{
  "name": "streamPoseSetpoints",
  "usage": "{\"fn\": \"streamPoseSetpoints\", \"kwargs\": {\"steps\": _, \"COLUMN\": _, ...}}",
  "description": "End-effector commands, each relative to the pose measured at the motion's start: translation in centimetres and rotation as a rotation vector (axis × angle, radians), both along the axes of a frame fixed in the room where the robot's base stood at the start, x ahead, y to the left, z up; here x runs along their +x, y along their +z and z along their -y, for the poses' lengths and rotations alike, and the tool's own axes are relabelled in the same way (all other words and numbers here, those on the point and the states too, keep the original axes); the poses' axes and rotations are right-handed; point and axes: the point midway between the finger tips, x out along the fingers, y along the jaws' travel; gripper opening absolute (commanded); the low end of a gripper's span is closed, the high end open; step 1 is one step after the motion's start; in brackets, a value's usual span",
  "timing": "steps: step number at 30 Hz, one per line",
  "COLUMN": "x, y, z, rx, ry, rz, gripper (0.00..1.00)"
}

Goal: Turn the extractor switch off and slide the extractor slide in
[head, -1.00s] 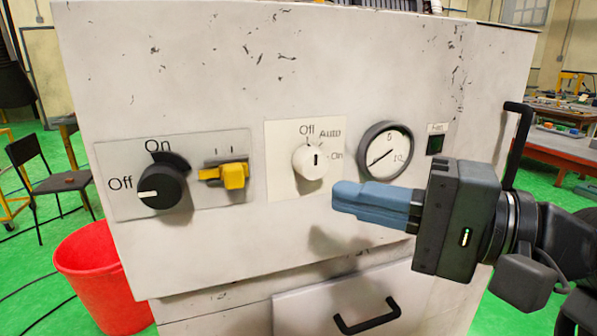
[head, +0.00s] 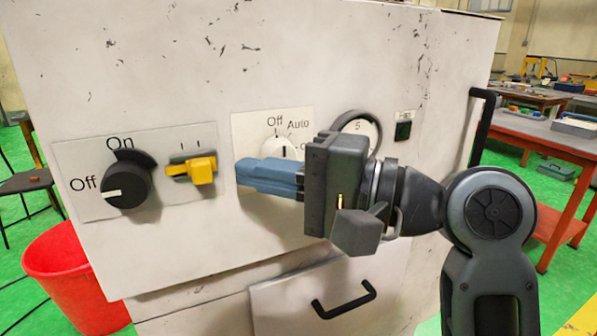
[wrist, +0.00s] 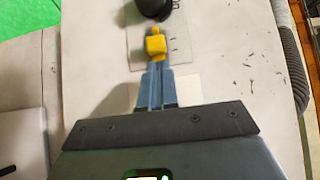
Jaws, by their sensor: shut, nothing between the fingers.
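The black rotary switch (head: 128,184) is on the left of the white panel, with its white mark toward Off. The yellow slide (head: 201,170) sits just right of it on the same plate, sticking out from the panel. The wrist view shows the yellow slide (wrist: 155,46) straight ahead of my fingertips and the black switch (wrist: 153,8) beyond it. My gripper (head: 238,172) is shut and empty, in front of the panel to the right of the yellow slide. In the head view a gap shows between its blue fingers and the slide. My gripper partly covers the white Off/Auto knob (head: 283,143).
A black drawer handle (head: 344,301) sticks out below, and a vertical black handle (head: 484,130) is at the cabinet's right edge. A red bucket (head: 75,285) stands at lower left.

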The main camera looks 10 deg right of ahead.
Motion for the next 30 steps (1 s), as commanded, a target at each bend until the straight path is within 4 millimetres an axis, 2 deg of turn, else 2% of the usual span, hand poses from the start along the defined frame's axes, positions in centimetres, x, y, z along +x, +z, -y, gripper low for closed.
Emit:
{"fn": "streamPoseSetpoints", "kwargs": {"steps": 3, "x": 0.7, "y": 0.1, "z": -1.3, "rx": 0.0, "ry": 0.002, "rz": -0.001, "gripper": 0.0}}
{"fn": "streamPoseSetpoints", "kwargs": {"steps": 10, "x": 1.2, "y": 0.0, "z": -2.2, "rx": 0.001, "ry": 0.0, "rz": 0.0, "gripper": 0.0}}
{"fn": "streamPoseSetpoints", "kwargs": {"steps": 19, "x": 1.2, "y": 0.0, "z": -2.3, "rx": 0.0, "ry": 0.0, "rz": 0.0, "gripper": 0.0}}
{"fn": "streamPoseSetpoints", "kwargs": {"steps": 26, "x": 0.6, "y": 0.2, "z": -4.2, "rx": 0.001, "ry": 0.003, "rz": -0.002, "gripper": 0.0}}
{"fn": "streamPoseSetpoints", "kwargs": {"steps": 30, "x": 0.6, "y": 0.0, "z": -4.4, "rx": 0.002, "ry": 0.002, "rz": 0.0, "gripper": 0.0}}
